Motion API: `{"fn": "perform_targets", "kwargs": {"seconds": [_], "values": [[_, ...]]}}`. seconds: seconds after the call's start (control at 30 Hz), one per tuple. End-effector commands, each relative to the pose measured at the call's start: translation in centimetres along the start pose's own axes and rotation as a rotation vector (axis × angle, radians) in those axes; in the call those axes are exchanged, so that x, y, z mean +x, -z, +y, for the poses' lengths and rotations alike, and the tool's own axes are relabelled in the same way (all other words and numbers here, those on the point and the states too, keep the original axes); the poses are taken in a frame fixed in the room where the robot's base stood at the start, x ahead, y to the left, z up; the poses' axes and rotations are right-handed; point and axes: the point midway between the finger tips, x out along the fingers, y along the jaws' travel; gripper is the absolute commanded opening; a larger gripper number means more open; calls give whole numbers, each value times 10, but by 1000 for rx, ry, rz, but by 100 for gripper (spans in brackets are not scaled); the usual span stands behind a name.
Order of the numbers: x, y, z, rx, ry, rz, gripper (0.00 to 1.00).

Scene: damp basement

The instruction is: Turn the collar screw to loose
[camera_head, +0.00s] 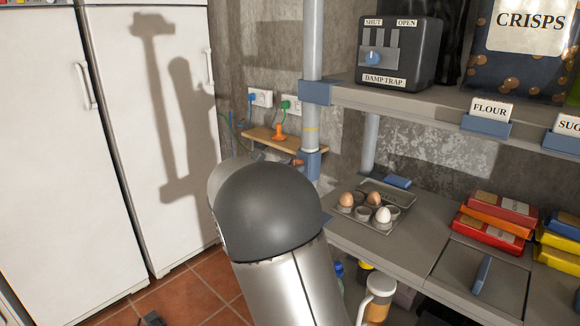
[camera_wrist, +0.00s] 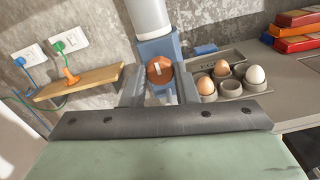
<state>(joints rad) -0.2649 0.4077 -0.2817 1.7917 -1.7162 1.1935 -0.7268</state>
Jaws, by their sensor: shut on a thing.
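The collar screw (camera_wrist: 160,69) is an orange-brown round knob with a short pale line on its face, in the middle of the wrist view. It sits on the blue collar (camera_wrist: 160,47) around the pale upright post (camera_wrist: 149,17). My gripper (camera_wrist: 160,82) is shut on the screw, one finger on each side. The pale line stands nearly upright in the wrist view. In the head view, my arm hides most of the gripper; a bit of the orange screw (camera_head: 298,163) shows beside the blue collar (camera_head: 309,166). Any loose or tight marking cannot be made out.
A tray with eggs (camera_head: 388,225) stands on the lower shelf, close to the right of the collar. A wooden ledge (camera_wrist: 80,85) with an orange plug lies to the left, below wall sockets (camera_wrist: 53,50). The damp trap box (camera_head: 400,52) stands on the upper shelf.

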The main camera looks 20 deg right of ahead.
Motion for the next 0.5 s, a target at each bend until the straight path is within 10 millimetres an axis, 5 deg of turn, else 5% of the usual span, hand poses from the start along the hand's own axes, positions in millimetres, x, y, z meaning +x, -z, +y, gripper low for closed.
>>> {"fn": "perform_targets", "kwargs": {"seconds": [0.23, 0.27, 0.3, 0.5], "values": [[0, 0, 0, -1, -2, 0, 4], [0, 0, 0, -1, -2, 0, 35], [0, 0, 0, -1, -1, 0, 46], [0, 0, 0, 0, -1, 0, 49]]}}
